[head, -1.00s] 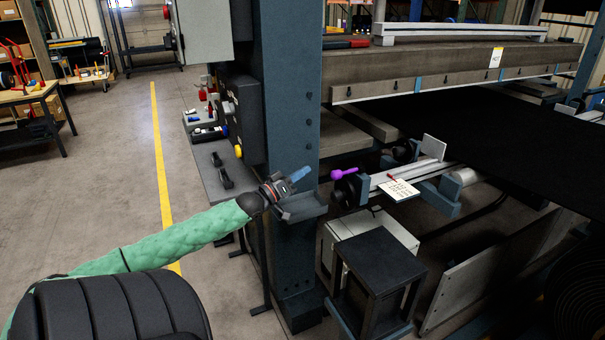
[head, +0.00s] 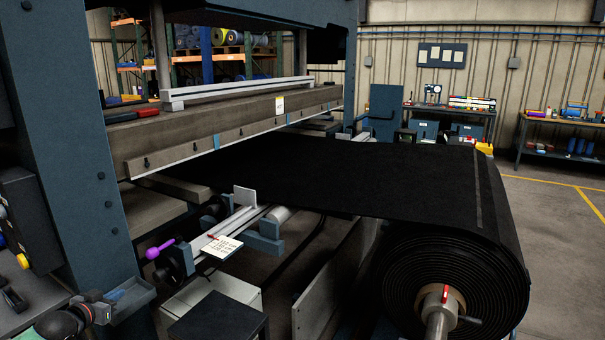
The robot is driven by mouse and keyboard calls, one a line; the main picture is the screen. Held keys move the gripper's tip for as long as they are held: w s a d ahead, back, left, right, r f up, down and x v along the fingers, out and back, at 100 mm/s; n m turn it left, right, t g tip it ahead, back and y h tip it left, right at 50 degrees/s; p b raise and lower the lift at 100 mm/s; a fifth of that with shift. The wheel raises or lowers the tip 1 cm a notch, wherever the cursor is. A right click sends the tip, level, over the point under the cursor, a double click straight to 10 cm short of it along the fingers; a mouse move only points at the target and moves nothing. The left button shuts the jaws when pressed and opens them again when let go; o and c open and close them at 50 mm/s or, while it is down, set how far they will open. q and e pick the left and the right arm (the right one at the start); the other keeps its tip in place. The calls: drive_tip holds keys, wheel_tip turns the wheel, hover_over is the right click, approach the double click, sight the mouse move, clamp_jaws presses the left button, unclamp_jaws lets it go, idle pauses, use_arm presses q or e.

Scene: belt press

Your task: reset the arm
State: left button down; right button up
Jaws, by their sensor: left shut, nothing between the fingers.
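My left gripper (head: 100,304) is at the lower left, at the small grey-blue tray (head: 132,302) on the press's blue upright (head: 65,130). Its fingers are shut with nothing between them. A light blue piece (head: 116,294) shows just beyond the fingertips, at the tray. I cannot tell whether the fingers touch the tray. Most of my left arm is outside the picture. My right gripper is not in view.
The belt press (head: 225,125) fills the left and middle, with a black belt (head: 330,175) running to a large roll (head: 450,285) at right. A purple-handled tool (head: 160,249), a paper note (head: 222,246) and a dark stool (head: 220,318) are near the upright. Open floor lies right.

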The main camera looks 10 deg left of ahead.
use_arm(q)
drive_tip(key=s+d+f+m+g+y, duration=0.1)
drive_tip(key=s+d+f+g, duration=0.15)
drive_tip(key=s+f, duration=0.45)
drive_tip(key=s+d+f+m+g+y, duration=0.15)
drive_tip(key=f+g, duration=0.25)
drive_tip(key=f, duration=0.7)
drive_tip(key=s+d+f+g, duration=0.5)
drive_tip(key=s+d+f, duration=0.6)
drive_tip(key=s+f, duration=0.1)
drive_tip(key=s+d+f+h, duration=0.1)
drive_tip(key=s+d+f, duration=0.1)
drive_tip(key=d, duration=1)
drive_tip(key=s+d+f+g+h, duration=0.1)
drive_tip(key=s+d+f+h, duration=0.1)
drive_tip(key=d, duration=1)
drive_tip(key=s+d+f+g+h, duration=0.1)
drive_tip(key=s+d+f, duration=0.3)
drive_tip(key=d, duration=0.8)
drive_tip(key=shift+s+n, duration=0.35)
drive_tip(key=shift+s, duration=0.75)
